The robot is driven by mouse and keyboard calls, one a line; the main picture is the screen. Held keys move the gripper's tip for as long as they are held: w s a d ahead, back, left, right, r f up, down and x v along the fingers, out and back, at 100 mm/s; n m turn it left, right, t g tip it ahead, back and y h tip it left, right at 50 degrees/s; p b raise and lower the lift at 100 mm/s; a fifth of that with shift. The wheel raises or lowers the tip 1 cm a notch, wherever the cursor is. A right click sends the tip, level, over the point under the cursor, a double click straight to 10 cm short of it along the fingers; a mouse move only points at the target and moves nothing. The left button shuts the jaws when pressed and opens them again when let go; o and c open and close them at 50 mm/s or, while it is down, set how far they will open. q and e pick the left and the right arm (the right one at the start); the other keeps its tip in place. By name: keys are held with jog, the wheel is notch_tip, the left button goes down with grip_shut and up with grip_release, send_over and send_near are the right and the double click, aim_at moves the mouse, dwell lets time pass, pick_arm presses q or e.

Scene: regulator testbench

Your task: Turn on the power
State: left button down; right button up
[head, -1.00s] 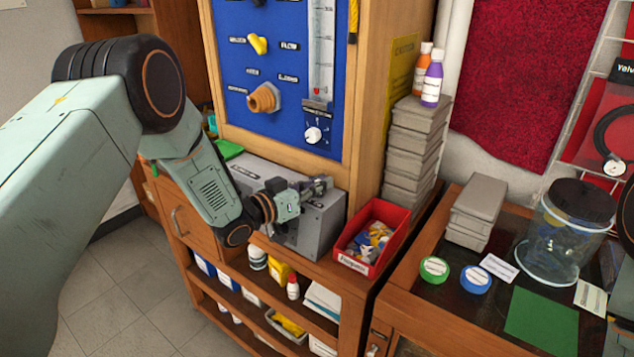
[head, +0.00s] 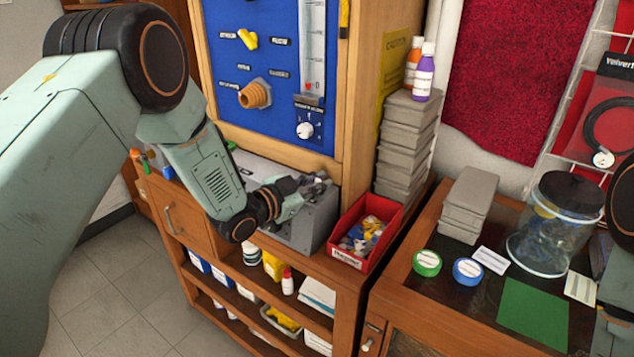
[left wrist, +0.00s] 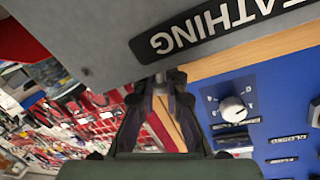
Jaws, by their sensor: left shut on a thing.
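A grey metal box (head: 300,232) stands on the wooden bench below the blue panel. In the left wrist view, the fingers of this gripper (left wrist: 160,88) are shut on a small grey metal part (left wrist: 161,76) at the box's edge, perhaps a switch lever. Its setting cannot be told. My right gripper is out of view.
The blue panel (head: 285,110) has a yellow valve (head: 248,39), a brass fitting (head: 255,95) and a white dial (head: 305,130). A red bin (head: 352,254) of small parts stands close right of the box. Stacked grey cases (head: 402,150) are behind it.

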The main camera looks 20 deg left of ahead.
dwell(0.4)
pick_arm(q)
jog(key=c, duration=1.4)
grip_release()
jog(key=v, duration=1.2)
